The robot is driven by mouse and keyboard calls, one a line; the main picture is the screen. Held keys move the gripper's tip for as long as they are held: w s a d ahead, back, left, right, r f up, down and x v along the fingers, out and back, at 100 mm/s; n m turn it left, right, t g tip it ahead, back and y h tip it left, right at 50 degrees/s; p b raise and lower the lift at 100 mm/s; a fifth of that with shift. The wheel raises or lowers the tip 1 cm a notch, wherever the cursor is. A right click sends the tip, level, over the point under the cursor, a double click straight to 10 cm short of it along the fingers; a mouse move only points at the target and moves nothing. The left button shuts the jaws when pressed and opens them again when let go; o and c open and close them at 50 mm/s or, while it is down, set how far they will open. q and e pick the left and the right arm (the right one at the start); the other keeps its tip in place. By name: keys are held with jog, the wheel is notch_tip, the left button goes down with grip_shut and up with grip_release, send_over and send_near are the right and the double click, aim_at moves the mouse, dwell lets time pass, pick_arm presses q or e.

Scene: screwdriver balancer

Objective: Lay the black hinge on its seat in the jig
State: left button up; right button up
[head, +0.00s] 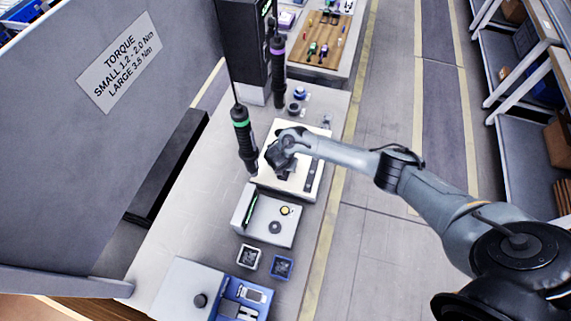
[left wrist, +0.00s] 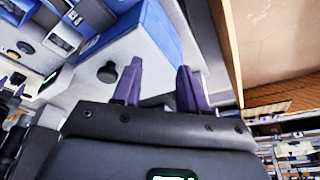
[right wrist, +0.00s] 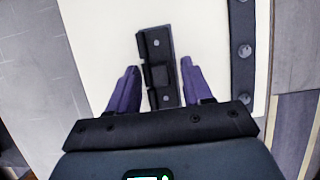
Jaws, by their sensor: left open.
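The black hinge (right wrist: 160,76) lies over the white plate of the jig (right wrist: 100,30) in the right wrist view, with both its leaves and the knuckle in sight. My right gripper (right wrist: 159,70) is open, with one purple finger on each side of the hinge and a small gap to each. Whether the hinge sits in its seat I cannot tell. In the head view my right gripper (head: 278,160) is over the jig (head: 265,187) and hides much of the hinge. My left gripper (left wrist: 158,82) is open and empty, seen only in the left wrist view.
A dark strip (head: 314,178) runs along the jig's right side. A hanging screwdriver with a green band (head: 242,135) is close left of my right gripper; another with a purple band (head: 278,70) hangs behind. A white fixture (head: 268,222) and two small bins (head: 282,268) stand in front.

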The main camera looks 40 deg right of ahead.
jog(key=p+v, duration=0.4)
jog(key=v, duration=0.6)
jog(key=shift+r+p, duration=0.35)
jog(key=shift+r, duration=0.05)
jog(key=shift+s, duration=0.15)
